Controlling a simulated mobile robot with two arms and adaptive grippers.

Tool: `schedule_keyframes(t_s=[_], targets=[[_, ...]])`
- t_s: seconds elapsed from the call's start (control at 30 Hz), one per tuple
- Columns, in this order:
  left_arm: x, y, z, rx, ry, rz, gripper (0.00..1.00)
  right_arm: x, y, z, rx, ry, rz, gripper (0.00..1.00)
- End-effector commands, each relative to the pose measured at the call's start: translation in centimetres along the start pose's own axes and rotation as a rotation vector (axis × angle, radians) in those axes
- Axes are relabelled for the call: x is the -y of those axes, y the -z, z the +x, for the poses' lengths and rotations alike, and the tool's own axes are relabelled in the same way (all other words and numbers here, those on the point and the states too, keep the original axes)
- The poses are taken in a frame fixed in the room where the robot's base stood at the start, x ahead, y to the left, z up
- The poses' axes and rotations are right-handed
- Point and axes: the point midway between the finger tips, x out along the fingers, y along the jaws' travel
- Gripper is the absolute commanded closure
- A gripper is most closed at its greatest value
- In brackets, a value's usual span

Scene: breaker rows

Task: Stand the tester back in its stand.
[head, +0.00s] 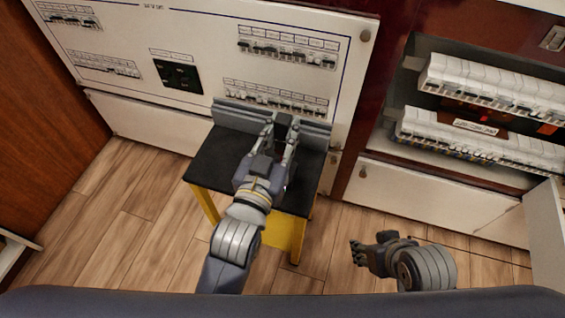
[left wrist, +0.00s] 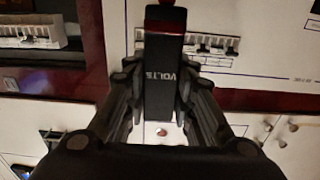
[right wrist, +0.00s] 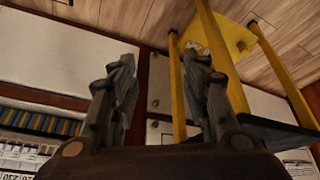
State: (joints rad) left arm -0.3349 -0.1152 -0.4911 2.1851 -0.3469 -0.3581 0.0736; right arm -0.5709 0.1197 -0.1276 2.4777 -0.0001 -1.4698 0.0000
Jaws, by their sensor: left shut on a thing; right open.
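My left gripper (head: 281,130) is shut on the tester, a dark upright block with a red top mark and the word VOLTS. The tester (left wrist: 163,75) fills the gap between the fingers in the left wrist view. In the head view the tester (head: 283,119) shows as a dark piece between the fingertips, at the back of a black-topped table. A grey ledge (head: 232,112), perhaps the stand, runs along the table's back edge on both sides of the gripper. Whether the tester touches it is hidden. My right gripper (head: 358,253) is open and empty, low right of the table.
The table (head: 212,165) has yellow legs. A white breaker panel (head: 125,60) stands close behind it. An open cabinet with breaker rows (head: 490,90) is at the right, its door (head: 547,215) swung out. The wooden floor (head: 115,220) is clear at the left.

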Motion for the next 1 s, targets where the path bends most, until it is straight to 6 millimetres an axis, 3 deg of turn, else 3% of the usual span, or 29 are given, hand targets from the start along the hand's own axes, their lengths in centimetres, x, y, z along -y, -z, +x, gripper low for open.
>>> schedule_keyframes(t_s=[0.1, 0.23, 0.53, 0.8, 1.0], targets=[[0.0, -1.3, 0.0, -0.004, 0.001, 0.001, 1.0, 0.4, 3.2, 0.5, -0.136, 0.007, -0.004, 0.57], [0.1, -2.4, 0.0, -0.004, 0.001, 0.001, 1.0, 0.7, 5.9, 0.4, -0.252, 0.014, -0.007, 0.57], [0.1, -3.6, 0.0, -0.004, 0.002, 0.002, 1.0, 1.1, 8.9, 0.0, -0.384, 0.021, -0.01, 0.57], [0.1, -6.0, 0.0, -0.005, 0.001, 0.002, 1.0, 1.8, 13.9, -1.7, -0.633, 0.036, -0.013, 0.57], [0.1, -6.7, 0.0, -0.005, 0.001, 0.002, 1.0, 2.0, 15.6, -2.7, -0.717, 0.041, -0.014, 0.57]])
